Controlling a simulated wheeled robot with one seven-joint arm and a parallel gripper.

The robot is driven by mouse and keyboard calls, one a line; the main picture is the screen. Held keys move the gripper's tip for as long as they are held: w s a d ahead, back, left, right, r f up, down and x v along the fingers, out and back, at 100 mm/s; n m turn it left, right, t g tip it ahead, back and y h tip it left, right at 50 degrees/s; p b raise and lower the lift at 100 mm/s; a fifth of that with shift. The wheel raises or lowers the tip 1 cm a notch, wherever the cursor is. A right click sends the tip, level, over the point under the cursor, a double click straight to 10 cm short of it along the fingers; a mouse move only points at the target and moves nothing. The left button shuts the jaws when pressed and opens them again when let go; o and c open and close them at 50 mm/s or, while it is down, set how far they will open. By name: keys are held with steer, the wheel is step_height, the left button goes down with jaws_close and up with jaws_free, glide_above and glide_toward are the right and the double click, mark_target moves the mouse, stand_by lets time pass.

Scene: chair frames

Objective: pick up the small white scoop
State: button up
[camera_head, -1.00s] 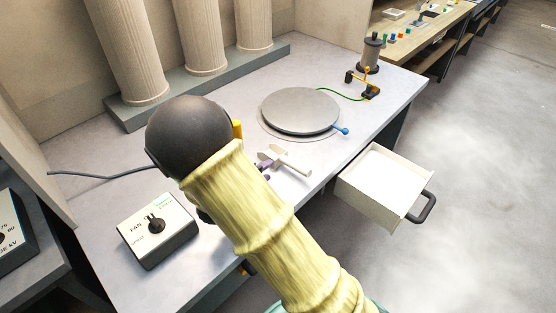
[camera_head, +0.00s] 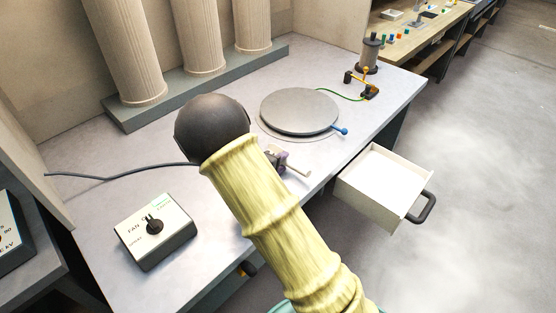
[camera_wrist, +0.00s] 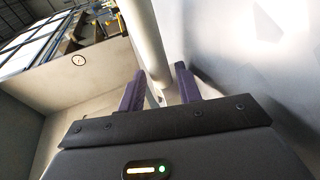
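The small white scoop lies on the grey bench in front of the round grey plate. In the head view its pale end (camera_head: 299,169) sticks out to the right of my gripper (camera_head: 278,158); the rest is hidden behind my gripper and arm. In the wrist view, my gripper's two purple fingers (camera_wrist: 160,76) stand apart. A pale rod, which looks like part of the scoop (camera_wrist: 147,35), runs between them, with narrow gaps seeming to show at its sides. I cannot tell whether a finger touches it.
The round plate (camera_head: 299,110) with a blue-knobbed lever is just behind. A fan control box (camera_head: 155,231) stands at the front left, with a black cable behind it. An open, empty-looking drawer (camera_head: 382,185) juts out at the right. Columns (camera_head: 200,35) line the back.

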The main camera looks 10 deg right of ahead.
steer(key=shift+w+a, duration=0.1)
steer(key=shift+w, duration=0.1)
stand_by(0.3)
steer(key=shift+c, duration=0.2)
jaws_close()
steer(key=shift+a+r, duration=0.1)
steer(key=shift+r, duration=0.35)
step_height(320, 180, up, 17)
steer(key=p, duration=0.4)
